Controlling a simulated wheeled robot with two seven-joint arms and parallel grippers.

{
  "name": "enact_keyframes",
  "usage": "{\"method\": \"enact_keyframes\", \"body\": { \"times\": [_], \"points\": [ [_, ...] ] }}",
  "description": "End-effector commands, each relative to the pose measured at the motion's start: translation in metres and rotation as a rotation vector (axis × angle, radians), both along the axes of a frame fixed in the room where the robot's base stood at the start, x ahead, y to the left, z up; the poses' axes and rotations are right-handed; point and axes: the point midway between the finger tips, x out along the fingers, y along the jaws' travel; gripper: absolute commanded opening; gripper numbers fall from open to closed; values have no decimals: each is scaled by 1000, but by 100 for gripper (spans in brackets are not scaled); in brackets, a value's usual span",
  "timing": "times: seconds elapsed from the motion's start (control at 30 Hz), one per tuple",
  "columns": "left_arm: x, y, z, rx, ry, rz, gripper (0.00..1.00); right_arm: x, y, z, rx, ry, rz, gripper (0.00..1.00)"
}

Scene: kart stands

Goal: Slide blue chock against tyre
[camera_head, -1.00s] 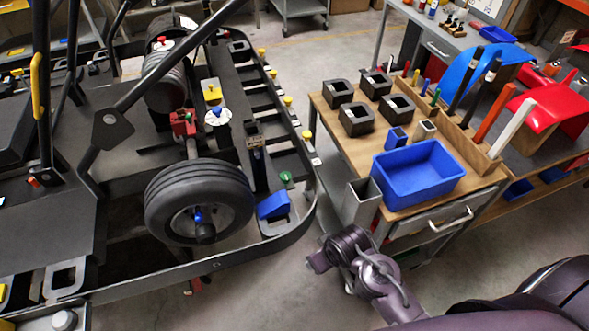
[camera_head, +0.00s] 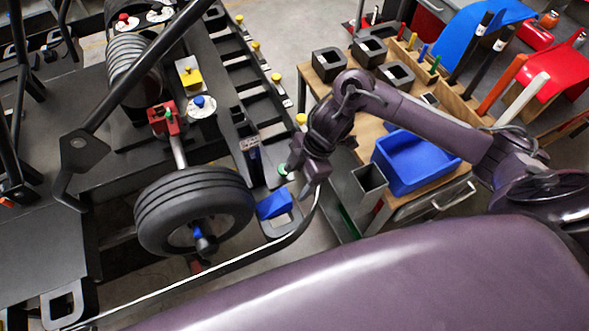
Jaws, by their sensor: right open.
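The blue chock (camera_head: 272,205) sits on the black kart stand's tray, just right of the tyre (camera_head: 196,207), with a small gap between them. The tyre is black, on a hub with a blue centre piece. My right gripper (camera_head: 296,184) reaches in from the right and hangs just above and right of the chock, next to the green knob (camera_head: 283,168). It is open, and I see no contact with the chock. My left gripper is not in view.
A red clamp (camera_head: 163,121) and a yellow block (camera_head: 188,73) lie behind the tyre. The stand's curved rail (camera_head: 275,240) runs in front.

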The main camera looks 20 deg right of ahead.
Motion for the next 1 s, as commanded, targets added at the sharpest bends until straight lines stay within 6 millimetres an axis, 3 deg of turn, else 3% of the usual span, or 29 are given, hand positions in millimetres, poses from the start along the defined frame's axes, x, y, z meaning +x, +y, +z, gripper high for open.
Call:
{"method": "enact_keyframes", "body": {
  "times": [0.1,0.27,0.6,0.8,1.0],
  "points": [
    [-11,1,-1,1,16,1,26,0,1,0,1,-2,0,69],
    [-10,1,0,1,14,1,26,0,3,-4,3,-1,-2,69],
    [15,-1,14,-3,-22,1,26,-1,22,-47,2,-1,-1,69],
    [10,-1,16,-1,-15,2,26,0,29,-67,2,-3,-1,69],
    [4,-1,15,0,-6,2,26,1,31,-72,2,-5,0,69]
  ]
}}
